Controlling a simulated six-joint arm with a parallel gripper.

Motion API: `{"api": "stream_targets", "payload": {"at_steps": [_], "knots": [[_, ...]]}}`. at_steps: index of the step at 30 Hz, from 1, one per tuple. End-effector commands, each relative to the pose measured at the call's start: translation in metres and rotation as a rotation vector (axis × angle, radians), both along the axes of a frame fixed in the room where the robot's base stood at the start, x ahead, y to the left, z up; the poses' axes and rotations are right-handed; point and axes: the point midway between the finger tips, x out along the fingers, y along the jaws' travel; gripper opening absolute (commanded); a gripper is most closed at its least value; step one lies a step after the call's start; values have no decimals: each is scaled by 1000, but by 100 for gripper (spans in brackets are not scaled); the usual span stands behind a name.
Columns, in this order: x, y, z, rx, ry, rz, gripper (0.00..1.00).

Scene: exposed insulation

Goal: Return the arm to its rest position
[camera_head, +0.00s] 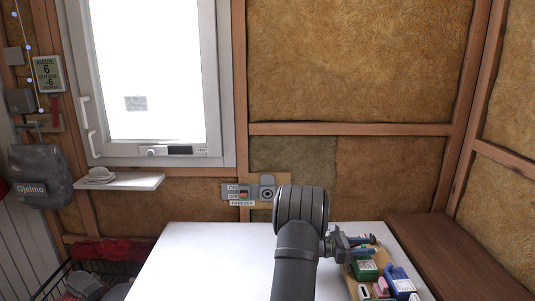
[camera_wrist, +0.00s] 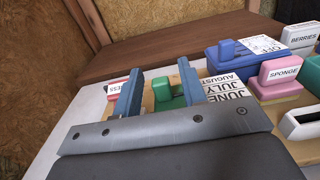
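My arm rises over the white table and bends to the right at its top in the head view. My gripper (camera_head: 348,244) is above the right part of the table, at the far edge of a group of small objects. In the wrist view, the two blue-grey fingers of my gripper (camera_wrist: 158,87) stand apart, with nothing clasped between them. A green block (camera_wrist: 165,94) shows in the gap beyond them, and it also shows below the gripper in the head view (camera_head: 364,270). Whether the fingers touch anything is hard to tell.
A wooden board with labelled blocks lies below, including a blue one (camera_head: 402,282) and a pink "SPONGE" one (camera_wrist: 280,75). A brown bench (camera_head: 450,260) runs along the right wall. The white table's (camera_head: 200,262) left part is clear. A freezer switch (camera_head: 242,192) is on the wall behind.

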Motion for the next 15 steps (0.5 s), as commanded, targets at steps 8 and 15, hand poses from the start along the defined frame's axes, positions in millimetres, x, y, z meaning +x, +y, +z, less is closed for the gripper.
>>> {"api": "stream_targets", "payload": {"at_steps": [8, 15], "knots": [[0, 4, 0, 0, 0, 0, 38], [0, 2, 0, 0, 0, -1, 38]]}}
